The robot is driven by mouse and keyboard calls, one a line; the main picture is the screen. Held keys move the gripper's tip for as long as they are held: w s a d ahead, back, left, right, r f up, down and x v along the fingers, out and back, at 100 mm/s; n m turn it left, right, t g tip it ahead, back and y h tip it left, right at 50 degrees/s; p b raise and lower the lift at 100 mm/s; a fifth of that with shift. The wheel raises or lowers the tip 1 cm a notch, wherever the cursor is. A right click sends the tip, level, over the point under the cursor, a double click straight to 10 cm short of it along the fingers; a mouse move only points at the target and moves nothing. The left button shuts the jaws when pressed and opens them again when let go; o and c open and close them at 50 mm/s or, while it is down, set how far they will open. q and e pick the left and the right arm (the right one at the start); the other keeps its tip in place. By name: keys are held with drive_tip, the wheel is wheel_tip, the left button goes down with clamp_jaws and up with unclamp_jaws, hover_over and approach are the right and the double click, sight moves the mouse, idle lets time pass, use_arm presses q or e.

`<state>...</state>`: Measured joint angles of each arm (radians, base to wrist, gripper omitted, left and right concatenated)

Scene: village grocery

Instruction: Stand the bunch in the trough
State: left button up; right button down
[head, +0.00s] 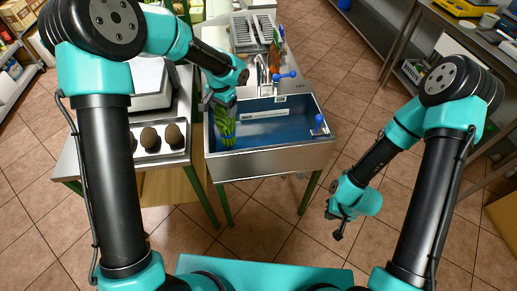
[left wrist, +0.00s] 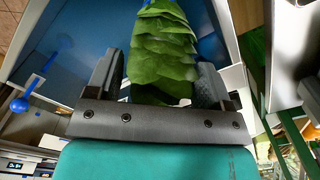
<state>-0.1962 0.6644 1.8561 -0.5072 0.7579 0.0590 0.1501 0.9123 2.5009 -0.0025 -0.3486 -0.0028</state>
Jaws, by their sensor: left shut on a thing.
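The bunch (head: 227,126) is a bundle of green leaves, at the left end of the trough in the head view. The trough (head: 272,164) is a metal basin with a blue inside. My left gripper (head: 220,98) is shut on the bunch from above. In the left wrist view the bunch (left wrist: 164,45) lies between the two fingers, leaves overlapping. It looks roughly upright in the head view; I cannot tell whether its lower end touches the trough floor. My right gripper (head: 339,226) hangs over the floor, right of the trough, with no object visible in it; its jaw opening is unclear.
A tap (head: 262,78) with a blue lever (head: 286,75) stands at the trough's back edge, and a blue knob (head: 319,121) is at its right. Several brown round items (head: 150,138) sit on the counter to the left. The trough's middle and right look clear.

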sight(226, 126)
use_arm(q)
drive_tip(key=shift+f, duration=0.1)
drive_tip(key=shift+f, duration=3.15)
drive_tip(key=shift+f, duration=1.9)
drive_tip(key=o, duration=1.5)
drive_tip(key=shift+c, duration=0.2)
